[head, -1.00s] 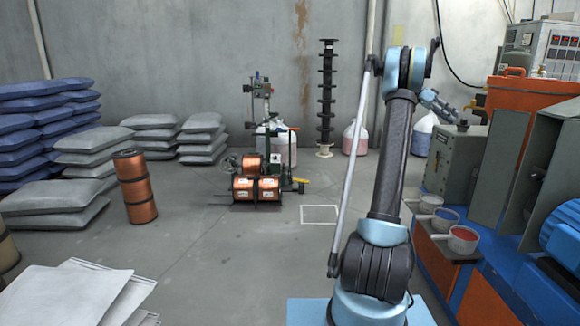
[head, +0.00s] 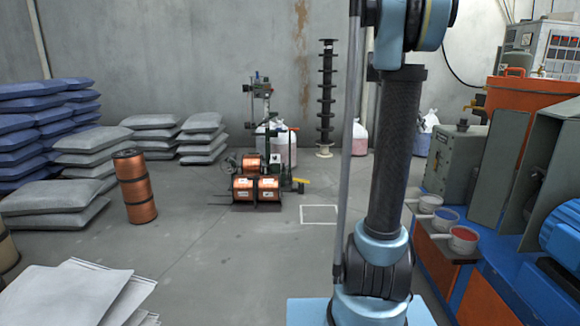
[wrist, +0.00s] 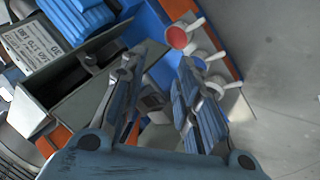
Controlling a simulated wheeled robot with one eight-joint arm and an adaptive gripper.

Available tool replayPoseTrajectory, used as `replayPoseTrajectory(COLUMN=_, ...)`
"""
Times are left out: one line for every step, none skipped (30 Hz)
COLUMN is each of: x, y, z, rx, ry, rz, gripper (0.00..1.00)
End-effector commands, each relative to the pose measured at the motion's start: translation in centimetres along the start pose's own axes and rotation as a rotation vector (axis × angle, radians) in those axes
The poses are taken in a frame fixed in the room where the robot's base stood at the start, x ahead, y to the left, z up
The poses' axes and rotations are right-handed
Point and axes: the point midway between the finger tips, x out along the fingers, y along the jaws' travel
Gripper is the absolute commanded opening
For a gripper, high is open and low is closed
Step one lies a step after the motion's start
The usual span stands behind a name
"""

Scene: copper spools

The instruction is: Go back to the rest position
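My gripper (wrist: 160,68) shows in the wrist view with its two fingers apart. I see nothing held between them, only the machine and floor beyond. In the head view my arm stands upright right of centre, and the gripper is out of the frame. A stack of copper spools (head: 134,187) stands upright on the floor at the left. More copper spools (head: 257,188) sit on a low cart with a mast near the centre, well apart from my arm.
A blue and orange machine (head: 478,296) with several small ladles (head: 463,239) stands close on the right; the ladles also show in the wrist view (wrist: 178,38). Grey sacks (head: 55,203) and blue sacks (head: 22,139) fill the left. The floor around the white square outline (head: 320,207) is clear.

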Motion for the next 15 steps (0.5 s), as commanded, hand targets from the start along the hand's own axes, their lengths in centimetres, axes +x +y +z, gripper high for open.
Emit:
replayPoseTrajectory(x=0.0, y=0.2, z=1.7, rx=-0.032, ry=0.000, rz=-0.024, gripper=0.30)
replayPoseTrajectory(x=0.0, y=0.2, z=2.6, rx=-0.053, ry=-0.002, rz=-0.039, gripper=0.30)
replayPoseTrajectory(x=0.1, y=0.3, z=3.9, rx=-0.079, ry=-0.004, rz=-0.059, gripper=0.30)
replayPoseTrajectory(x=0.1, y=0.4, z=4.9, rx=-0.100, ry=-0.005, rz=-0.074, gripper=0.30)
replayPoseTrajectory(x=0.2, y=0.4, z=5.8, rx=-0.119, ry=-0.006, rz=-0.089, gripper=0.30)
replayPoseTrajectory(x=0.3, y=0.5, z=7.1, rx=-0.147, ry=-0.006, rz=-0.110, gripper=0.30)
replayPoseTrajectory(x=0.4, y=0.5, z=8.1, rx=-0.167, ry=-0.006, rz=-0.125, gripper=0.30)
replayPoseTrajectory(x=0.5, y=0.6, z=9.0, rx=-0.187, ry=-0.007, rz=-0.139, gripper=0.30)
replayPoseTrajectory(x=0.7, y=0.6, z=10.3, rx=-0.213, ry=-0.007, rz=-0.160, gripper=0.30)
replayPoseTrajectory(x=0.9, y=0.6, z=11.3, rx=-0.233, ry=-0.006, rz=-0.175, gripper=0.30)
replayPoseTrajectory(x=1.0, y=0.6, z=12.2, rx=-0.253, ry=-0.006, rz=-0.191, gripper=0.30)
replayPoseTrajectory(x=1.3, y=0.7, z=13.5, rx=-0.279, ry=-0.005, rz=-0.210, gripper=0.30)
replayPoseTrajectory(x=1.4, y=0.7, z=14.5, rx=-0.299, ry=-0.005, rz=-0.225, gripper=0.30)
replayPoseTrajectory(x=1.7, y=0.8, z=15.5, rx=-0.318, ry=-0.004, rz=-0.240, gripper=0.30)
replayPoseTrajectory(x=1.9, y=0.8, z=16.8, rx=-0.345, ry=-0.002, rz=-0.261, gripper=0.30)
